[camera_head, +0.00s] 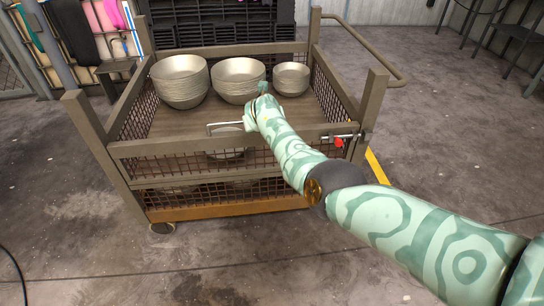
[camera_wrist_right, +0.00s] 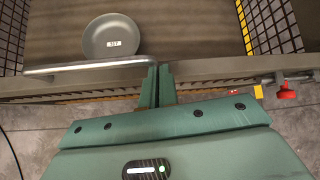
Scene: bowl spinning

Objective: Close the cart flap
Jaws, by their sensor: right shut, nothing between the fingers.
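The cart (camera_head: 92,125) is a brown metal frame with mesh sides. Its front flap (camera_head: 180,148) has a top rail between the two front posts, seen at an angle I cannot judge exactly. The rail also crosses the right wrist view (camera_wrist_right: 215,72). A pale metal bar handle (camera_wrist_right: 90,67) runs along the rail. A red-knobbed latch (camera_head: 339,142) is at the flap's right end; its knob shows in the wrist view (camera_wrist_right: 287,94). My green right gripper (camera_head: 262,93) is above the front of the cart, over the rail. Its fingers (camera_wrist_right: 158,86) are together and empty. My left gripper is not in view.
Bowl stacks (camera_head: 180,82), (camera_head: 238,80), (camera_head: 291,79) stand at the back of the cart's deck. A single grey bowl (camera_wrist_right: 112,38) lies close behind the handle. A tubular push handle (camera_head: 365,48) sticks out at right. Concrete floor in front is clear.

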